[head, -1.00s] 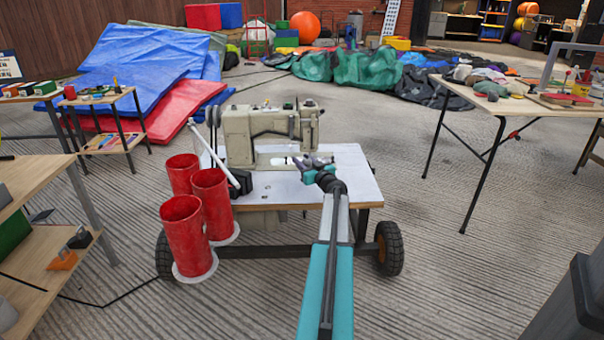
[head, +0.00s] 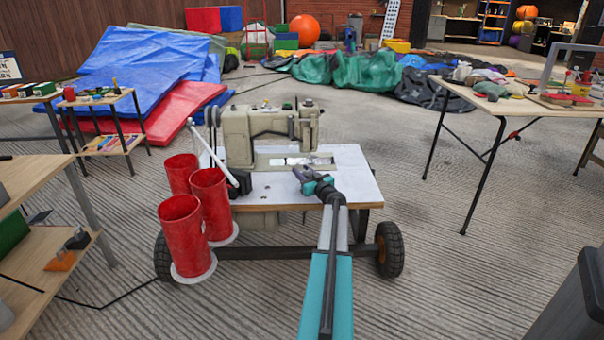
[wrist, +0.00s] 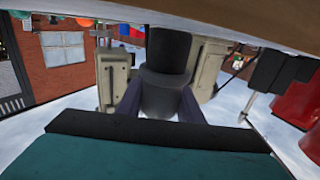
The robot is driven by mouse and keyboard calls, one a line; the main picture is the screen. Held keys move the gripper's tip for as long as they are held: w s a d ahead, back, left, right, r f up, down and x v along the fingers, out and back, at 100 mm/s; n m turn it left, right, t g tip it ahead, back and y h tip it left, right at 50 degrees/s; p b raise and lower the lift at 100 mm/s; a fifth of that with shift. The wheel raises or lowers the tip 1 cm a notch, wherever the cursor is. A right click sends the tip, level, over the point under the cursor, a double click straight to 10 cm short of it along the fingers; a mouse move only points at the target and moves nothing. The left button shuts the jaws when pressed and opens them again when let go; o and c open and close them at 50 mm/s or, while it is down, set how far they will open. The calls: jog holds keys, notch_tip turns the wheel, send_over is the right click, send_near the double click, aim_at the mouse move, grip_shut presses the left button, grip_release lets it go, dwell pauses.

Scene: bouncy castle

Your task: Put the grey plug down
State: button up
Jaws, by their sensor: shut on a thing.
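The grey plug (wrist: 165,60) is a dark cylinder with a wider collar, in the middle of the wrist view. My gripper (wrist: 160,108) is shut on it, with one finger at each side. In the head view my gripper (head: 305,179) is over the white top of the wheeled sewing-machine table (head: 340,188), on the near side of the machine. I cannot make out the plug clearly in the head view. Whether it touches the table top cannot be told.
The beige sewing machine (head: 240,137) stands just beyond my gripper. Red tubes (head: 181,225) stand at the table's left, near a black block (head: 240,184). The table top is bare to the right of my gripper. Another table (head: 530,105) with items stands at the right.

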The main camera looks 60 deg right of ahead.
jog(key=shift+f, duration=0.1)
jog(key=o, duration=1.1)
jog(key=shift+o, duration=0.2)
jog(key=shift+r, duration=0.25)
jog(key=p+v, duration=0.2)
jog(key=v, duration=1)
jog(key=shift+f, duration=0.1)
